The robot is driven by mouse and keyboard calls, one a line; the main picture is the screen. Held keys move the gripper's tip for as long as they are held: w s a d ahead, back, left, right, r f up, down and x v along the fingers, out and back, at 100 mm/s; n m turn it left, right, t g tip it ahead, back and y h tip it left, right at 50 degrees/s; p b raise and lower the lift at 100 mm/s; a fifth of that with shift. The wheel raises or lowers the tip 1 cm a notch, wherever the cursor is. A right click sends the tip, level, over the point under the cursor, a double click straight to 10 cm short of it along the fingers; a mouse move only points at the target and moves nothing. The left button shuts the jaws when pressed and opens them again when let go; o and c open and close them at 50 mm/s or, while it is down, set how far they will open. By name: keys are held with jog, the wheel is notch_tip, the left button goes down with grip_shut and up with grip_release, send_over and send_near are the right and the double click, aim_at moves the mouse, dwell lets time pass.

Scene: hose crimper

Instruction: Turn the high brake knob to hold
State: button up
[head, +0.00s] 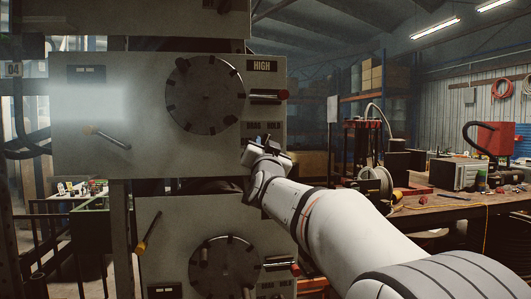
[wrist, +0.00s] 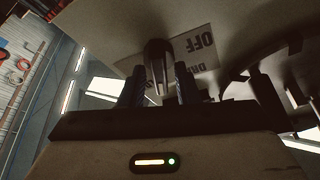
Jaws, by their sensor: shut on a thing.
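The high panel (head: 140,130) is the grey upper plate in the head view, with a "HIGH" label (head: 262,66) at its top right. The brake knob is hidden behind my gripper (head: 262,148) there, just below a label strip (head: 263,127) that reads roughly "DRAG" and "HOLD". In the wrist view the dark, narrow brake knob (wrist: 157,58) stands between the two fingers of my gripper (wrist: 158,88), which is shut on it. Beside it is a pale label plate (wrist: 200,48) with "OFF" upside down and part of another word. I cannot tell exactly which mark the knob points at.
A cluttered workbench (head: 440,203) stands at right.

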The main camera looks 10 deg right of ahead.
jog(key=shift+m+h, duration=0.4)
jog(key=shift+m, duration=0.5)
jog(key=shift+m+g, duration=0.3)
jog(key=o, duration=0.6)
jog(key=b+v, duration=0.1)
jog(key=v, duration=0.6)
jog(key=shift+s+a+f+b, duration=0.1)
jog(key=shift+s+f+b, duration=0.05)
jog(key=shift+s+b, duration=0.2)
